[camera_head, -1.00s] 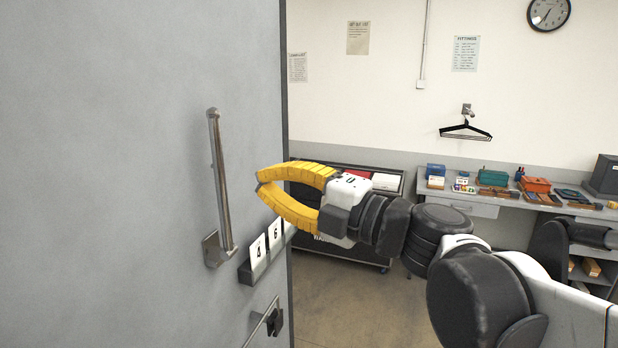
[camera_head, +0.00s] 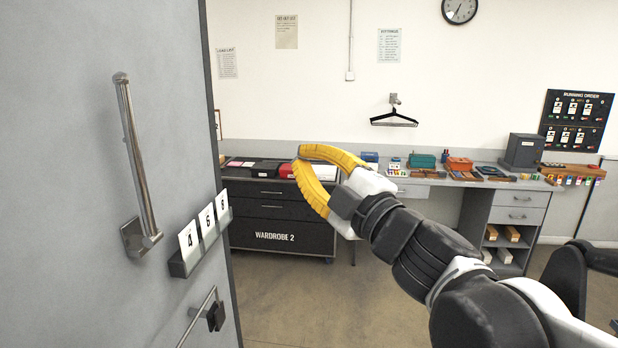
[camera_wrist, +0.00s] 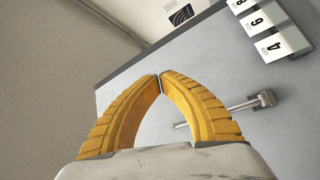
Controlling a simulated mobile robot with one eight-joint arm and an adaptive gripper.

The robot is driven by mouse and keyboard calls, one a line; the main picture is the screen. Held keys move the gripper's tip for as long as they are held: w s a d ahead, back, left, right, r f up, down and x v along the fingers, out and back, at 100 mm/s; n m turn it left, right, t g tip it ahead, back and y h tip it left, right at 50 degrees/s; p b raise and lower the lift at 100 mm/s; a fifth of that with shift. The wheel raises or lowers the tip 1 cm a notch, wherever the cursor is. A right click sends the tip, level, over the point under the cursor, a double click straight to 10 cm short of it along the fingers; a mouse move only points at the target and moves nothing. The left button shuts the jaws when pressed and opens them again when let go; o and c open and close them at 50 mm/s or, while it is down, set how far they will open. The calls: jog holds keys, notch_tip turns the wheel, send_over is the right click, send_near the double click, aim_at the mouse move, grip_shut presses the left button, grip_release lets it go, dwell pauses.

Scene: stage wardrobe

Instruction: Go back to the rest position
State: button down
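My gripper (camera_head: 298,162) has two yellow ridged fingers and is held out in the air in front of the wardrobe case, right of the grey door. In the wrist view the fingertips of my gripper (camera_wrist: 160,78) meet, with only empty space between the curved fingers. It holds nothing. The grey door (camera_head: 100,240) fills the left of the head view. Its metal bar handle (camera_head: 137,165) is apart from my gripper. The handle also shows in the wrist view (camera_wrist: 240,108), beyond the right finger.
A rack with cards 4, 6, 8 (camera_head: 203,238) is fixed on the door. A black case marked WARDROBE 2 (camera_head: 275,237) stands behind my gripper. A desk (camera_head: 420,188) with boxes runs along the back wall. The floor between (camera_head: 330,300) is clear.

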jog(key=d+f+m+h+b, duration=0.8)
jog(key=d+f+m+h, duration=0.55)
jog(key=d+f, duration=0.8)
jog(key=s+f+m+g+b, duration=0.2)
jog(key=s+f, duration=0.3)
jog(key=f, duration=0.4)
jog(key=s+d+f+m+g+b, duration=0.1)
jog(key=s+f+m+g+b, duration=0.2)
jog(key=s+f, duration=0.3)
jog(key=s+f+m+g+b, duration=0.2)
jog(key=s+f+g+b, duration=0.1)
jog(key=f, duration=1.1)
jog(key=shift+s+d+m+g+y+b, duration=0.15)
jog(key=shift+s+m+g+y+b, duration=0.25)
jog(key=shift+s, duration=0.85)
